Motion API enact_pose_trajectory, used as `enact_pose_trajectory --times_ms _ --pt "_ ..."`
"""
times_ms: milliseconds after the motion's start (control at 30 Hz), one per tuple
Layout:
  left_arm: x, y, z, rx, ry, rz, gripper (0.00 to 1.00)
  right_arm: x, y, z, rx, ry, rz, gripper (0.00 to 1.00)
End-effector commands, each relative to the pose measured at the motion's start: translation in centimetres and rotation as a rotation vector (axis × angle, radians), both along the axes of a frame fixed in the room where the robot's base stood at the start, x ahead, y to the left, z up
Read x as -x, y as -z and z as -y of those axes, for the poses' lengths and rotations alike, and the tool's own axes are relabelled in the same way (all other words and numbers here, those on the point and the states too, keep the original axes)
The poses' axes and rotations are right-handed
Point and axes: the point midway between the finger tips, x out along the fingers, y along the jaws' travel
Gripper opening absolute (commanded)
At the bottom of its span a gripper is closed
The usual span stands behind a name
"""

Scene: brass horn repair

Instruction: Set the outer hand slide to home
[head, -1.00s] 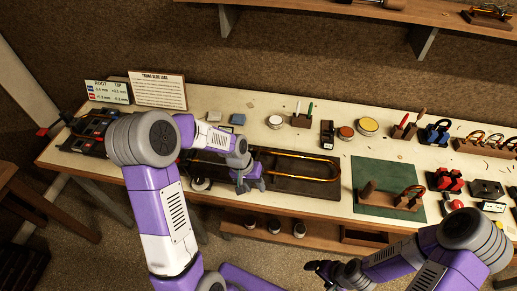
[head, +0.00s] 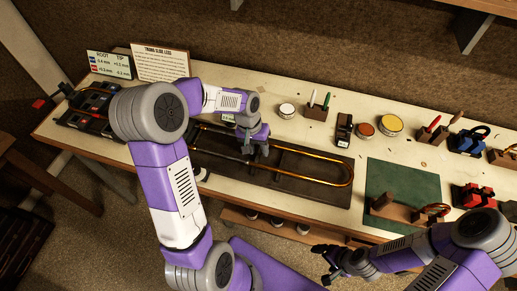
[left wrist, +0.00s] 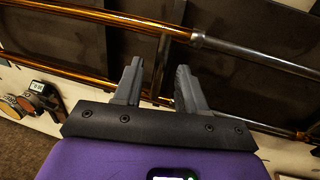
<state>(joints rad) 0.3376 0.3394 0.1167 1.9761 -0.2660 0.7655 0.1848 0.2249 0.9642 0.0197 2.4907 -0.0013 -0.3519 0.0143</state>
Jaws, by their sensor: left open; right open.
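The outer hand slide (head: 340,167) is a long U of brass-coloured tubing lying on a dark board (head: 312,194), its rounded bow at the right. My left gripper (head: 259,153) is open and empty, above the slide near the left end of its brass part. In the left wrist view its two fingers (left wrist: 157,85) are apart. A brass tube (left wrist: 100,14) joining a grey tube (left wrist: 255,58) crosses beyond them, and a second brass tube (left wrist: 245,126) passes behind them. My right gripper (head: 328,264) is open and empty, off the bench's front edge.
A green mat (head: 405,180) with a wooden block lies right of the board. Round tins (head: 390,125) and a tool block (head: 316,113) stand behind it. Signs (head: 160,65) stand at the back left. My left arm covers part of the bench.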

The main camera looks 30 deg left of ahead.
Motion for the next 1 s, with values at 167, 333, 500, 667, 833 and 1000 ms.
enact_pose_trajectory --times_ms 167,333,500,667,833,1000 --pt "-0.04 0.49 0.09 0.000 0.000 0.001 0.41 0.00 0.07 -0.01 0.000 0.000 0.000 0.90" --pt "-0.03 0.46 0.08 0.000 0.000 0.001 0.39 0.00 0.05 -0.01 0.000 0.000 0.000 0.90" --pt "-0.03 0.45 0.08 0.000 0.000 0.001 0.13 0.00 0.06 -0.01 0.000 0.000 0.000 0.90" --pt "-0.03 0.44 0.07 0.000 -0.001 0.001 0.00 0.00 0.06 0.00 0.000 0.000 0.000 0.90" --pt "-0.03 0.43 0.07 0.000 -0.001 0.001 0.00 0.01 0.06 -0.01 0.000 0.000 0.000 0.90" --pt "-0.03 0.40 -0.26 0.000 -0.001 0.001 0.00 0.01 -0.04 -0.01 0.000 0.000 0.000 0.90"
